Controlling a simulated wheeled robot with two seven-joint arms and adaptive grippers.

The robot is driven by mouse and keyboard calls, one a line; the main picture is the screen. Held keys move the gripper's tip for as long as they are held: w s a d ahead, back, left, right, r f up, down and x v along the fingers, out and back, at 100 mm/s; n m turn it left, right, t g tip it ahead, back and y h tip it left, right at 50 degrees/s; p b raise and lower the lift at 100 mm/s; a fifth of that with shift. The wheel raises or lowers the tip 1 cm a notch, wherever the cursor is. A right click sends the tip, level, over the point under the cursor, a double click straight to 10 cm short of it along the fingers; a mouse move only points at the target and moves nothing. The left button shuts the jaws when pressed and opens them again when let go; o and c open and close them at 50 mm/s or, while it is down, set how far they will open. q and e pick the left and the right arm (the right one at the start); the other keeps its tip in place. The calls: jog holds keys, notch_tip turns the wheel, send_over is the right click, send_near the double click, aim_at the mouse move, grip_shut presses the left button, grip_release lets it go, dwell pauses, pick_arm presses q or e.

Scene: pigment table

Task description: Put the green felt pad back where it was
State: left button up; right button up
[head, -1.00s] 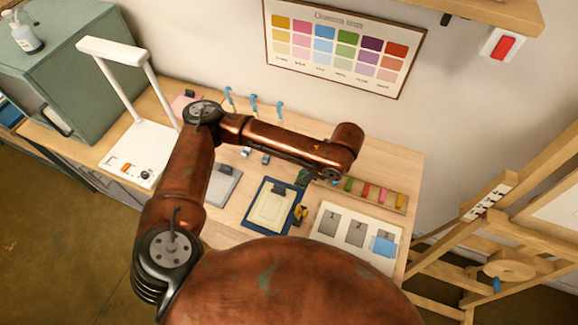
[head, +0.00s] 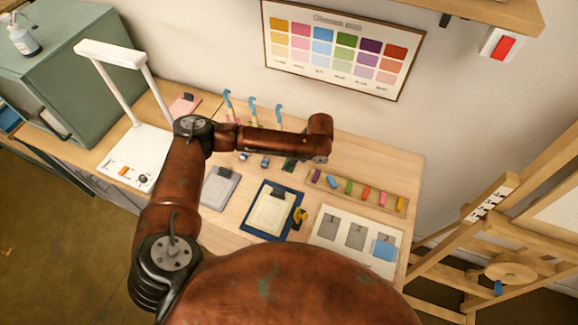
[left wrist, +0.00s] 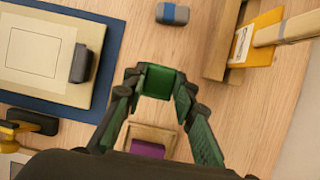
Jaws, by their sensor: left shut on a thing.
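My left gripper (left wrist: 158,100) is shut on a small dark green block, seemingly the green felt pad (left wrist: 158,82), between its fingertips in the left wrist view. Green also shows along the inner finger sides, so the pad's full outline is unclear. In the head view my left gripper (head: 290,165) is a small dark green shape below the arm, above the table between the clipboard and the stick tray. A blue and grey block (left wrist: 172,13) lies apart from it; it also shows in the head view (head: 265,161). My right gripper is not in view.
A wooden tray (head: 399,209) of coloured sticks lies right of the gripper. A blue-edged clipboard (head: 252,226), yellow clip (head: 299,217) and numbered card (head: 320,238) with a blue square (head: 384,250) lie nearer. Blue hooked tools (head: 252,106) stand behind.

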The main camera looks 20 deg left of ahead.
pick_arm(q)
jog(key=shift+f, duration=1.55)
jog(key=o, duration=1.1)
jog(key=shift+f, duration=0.1)
jog(key=v, duration=1.2)
jog(key=shift+r, duration=0.25)
